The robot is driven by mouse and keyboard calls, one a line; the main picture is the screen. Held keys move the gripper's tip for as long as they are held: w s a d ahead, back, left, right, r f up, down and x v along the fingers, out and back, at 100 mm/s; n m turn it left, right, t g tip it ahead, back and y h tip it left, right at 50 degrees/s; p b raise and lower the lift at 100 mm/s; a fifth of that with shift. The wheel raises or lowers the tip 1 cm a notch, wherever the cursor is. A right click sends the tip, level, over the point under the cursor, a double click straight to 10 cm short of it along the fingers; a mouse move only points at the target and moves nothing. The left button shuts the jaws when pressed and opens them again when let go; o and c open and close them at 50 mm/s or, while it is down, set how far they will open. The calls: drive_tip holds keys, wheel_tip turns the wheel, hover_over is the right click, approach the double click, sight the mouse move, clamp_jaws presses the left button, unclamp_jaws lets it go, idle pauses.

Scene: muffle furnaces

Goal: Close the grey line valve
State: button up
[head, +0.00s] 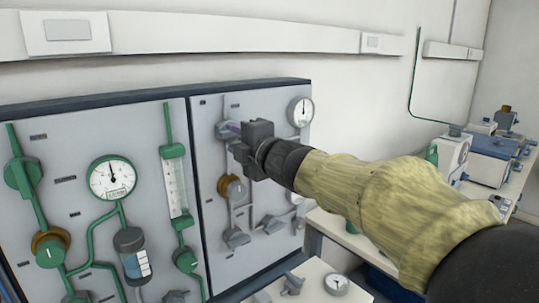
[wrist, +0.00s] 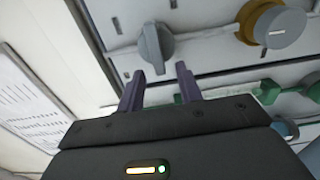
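The grey line valve (wrist: 155,42) is a grey knob with a raised handle on the panel. In the wrist view it stands just beyond my fingertips, roughly in line with the gap between them. My gripper (wrist: 160,78) is open, with two purple fingers apart and nothing between them. In the head view my gripper (head: 229,129) is at the upper left of the right-hand grey panel (head: 262,205), above a brass knob. The gripper largely hides the valve there, so contact cannot be judged.
A brass knob with a grey cap (head: 231,188) sits below my gripper. A gauge (head: 300,112) is right of it. Green-piped valves and a flowmeter (head: 176,187) fill the left panel. A bench (head: 318,285) with small parts stands below. The wall above is mostly clear.

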drive_tip(key=p+v, duration=0.4)
drive_tip(key=v, duration=1.1)
drive_tip(key=shift+d+f, duration=0.1)
drive_tip(key=shift+d, duration=0.1)
drive_tip(key=w+d+f+m+g+h, duration=0.1)
drive_tip(key=d+f+m+g+h, duration=0.1)
drive_tip(key=d+f+m+h, duration=0.45)
drive_tip(key=w+d+f+m+g+h, duration=0.1)
drive_tip(key=w+d+f+m+h, duration=0.15)
drive_tip(key=f+m, duration=0.8)
drive_tip(key=s+f+m+g+h, duration=0.1)
drive_tip(key=s+f+m+g, duration=0.75)
drive_tip(key=s+f, duration=0.75)
wheel_tip(320, 180, up, 11)
drive_tip(key=w+p, duration=0.2)
drive_tip(key=p, duration=1.1)
drive_tip(key=shift+a+r+g, duration=0.15)
drive_tip(key=shift+r+g, duration=0.05)
drive_tip(key=shift+g, duration=0.25)
